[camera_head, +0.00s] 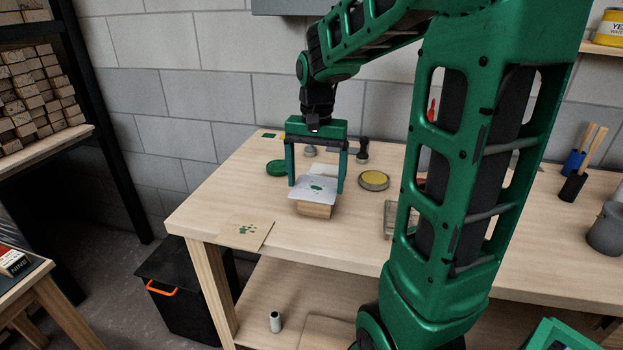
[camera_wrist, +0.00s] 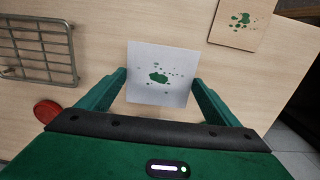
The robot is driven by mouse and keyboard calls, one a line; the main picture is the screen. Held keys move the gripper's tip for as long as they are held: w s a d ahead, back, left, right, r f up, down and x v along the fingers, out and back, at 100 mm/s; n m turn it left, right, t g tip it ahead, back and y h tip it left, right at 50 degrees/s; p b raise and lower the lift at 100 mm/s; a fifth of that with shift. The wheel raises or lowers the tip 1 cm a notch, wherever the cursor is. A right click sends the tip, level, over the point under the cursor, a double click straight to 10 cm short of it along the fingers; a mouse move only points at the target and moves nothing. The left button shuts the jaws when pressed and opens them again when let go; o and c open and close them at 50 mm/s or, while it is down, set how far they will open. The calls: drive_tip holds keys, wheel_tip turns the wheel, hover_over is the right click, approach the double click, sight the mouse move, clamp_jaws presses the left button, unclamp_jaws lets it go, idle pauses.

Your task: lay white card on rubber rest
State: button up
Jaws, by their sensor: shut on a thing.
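The white card (camera_head: 316,188) has green paint splashes on its top face. My gripper (camera_head: 318,184) is shut on it, with one finger on each of two opposite sides. In the wrist view the card (camera_wrist: 160,75) lies between the two fingertips (camera_wrist: 162,80). A pale wooden block (camera_head: 315,211) on the bench shows just under the card's near edge. I cannot tell whether card and block touch. I cannot pick out the rubber rest with certainty; the card and my arm hide parts of the bench.
A green-spotted wooden panel (camera_head: 243,232) lies at the bench's front left corner. A wire rack (camera_wrist: 38,50) is to the right of the card in the head view, partly behind my arm. A yellow-topped round tin (camera_head: 373,180) and a green disc (camera_head: 277,167) stand nearby.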

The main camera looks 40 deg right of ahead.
sight(315, 188)
drive_tip(key=o, duration=0.9)
wheel_tip(315, 188, up, 12)
drive_tip(key=s+f+n, duration=0.1)
drive_tip(key=s+f, duration=0.4)
drive_tip(key=s, duration=0.2)
drive_tip(key=s+f+n, duration=0.1)
drive_tip(key=s+f, duration=0.4)
drive_tip(key=s, duration=0.2)
drive_tip(key=s+a+f+n, duration=0.1)
drive_tip(key=s+f+n, duration=0.1)
drive_tip(key=s+f, duration=0.3)
drive_tip(key=shift+s+f, duration=0.1)
drive_tip(key=shift+s, duration=0.8)
